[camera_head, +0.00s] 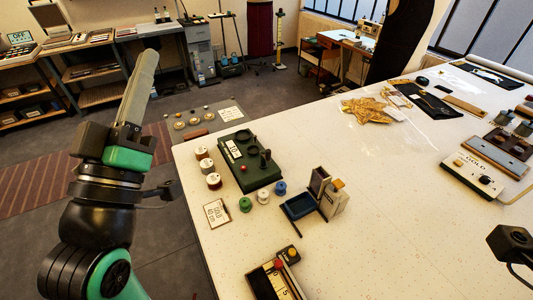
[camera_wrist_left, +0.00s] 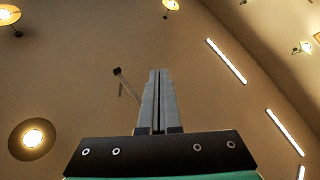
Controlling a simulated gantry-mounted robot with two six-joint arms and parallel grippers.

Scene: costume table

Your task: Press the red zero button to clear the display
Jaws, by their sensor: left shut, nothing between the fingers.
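A dark green device (camera_head: 252,166) stands on the white table and carries a pale panel with dark figures (camera_head: 234,150). A small red button (camera_head: 243,168) shows on its top. A second device (camera_head: 272,281) at the table's front edge has a larger red button (camera_head: 278,264). I cannot read which button is the zero one. My left gripper (camera_head: 149,58) is raised at the left, off the table and away from both devices, pointing up. In the left wrist view its fingers (camera_wrist_left: 158,75) are together with nothing between them, against the ceiling.
White spools (camera_head: 208,166) line the green device's left side; green and blue spools (camera_head: 262,197) stand in front. A small card (camera_head: 216,213), a blue tray (camera_head: 297,206) and a box (camera_head: 334,199) are nearby. The table's middle is clear. A cream device (camera_head: 472,177) stands right.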

